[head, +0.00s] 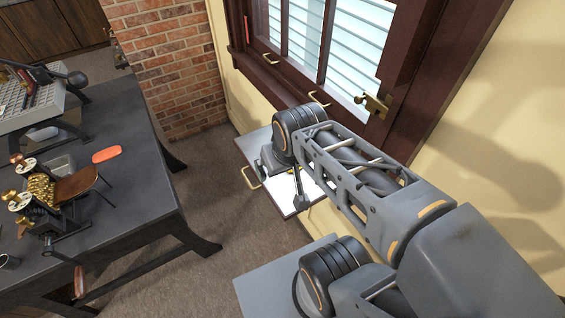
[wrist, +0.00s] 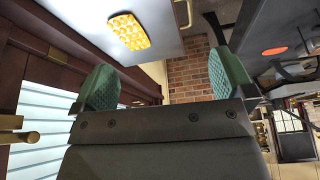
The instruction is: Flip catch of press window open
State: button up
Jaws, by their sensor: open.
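The window (head: 325,40) has a dark red-brown frame and pale slatted panes in the head view. A brass catch (head: 375,105) sits at its lower right, on the frame. In the wrist view, brass hardware (wrist: 20,136) shows at the left edge beside the panes; I cannot tell which fitting it is. My gripper (wrist: 165,78) is open and empty, with two green pads apart. In the head view it is below the window sill, left of the catch and apart from it, partly hidden by my arm.
Brass pulls (head: 318,98) line the lower window rail. Below the window is a white-topped surface (head: 258,148) with a brass handle; a yellow textured block (wrist: 127,30) shows in the wrist view. A dark workbench (head: 120,190) with tools stands left. Floor between is clear.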

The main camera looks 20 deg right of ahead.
aim_at(358, 99)
jog(key=z, duration=0.05)
jog(key=k, duration=0.3)
jog(key=u, duration=1.35)
jog(key=i, duration=0.2)
jog(key=z, duration=0.8)
jog(key=k, duration=0.2)
jog(key=z, duration=1.1)
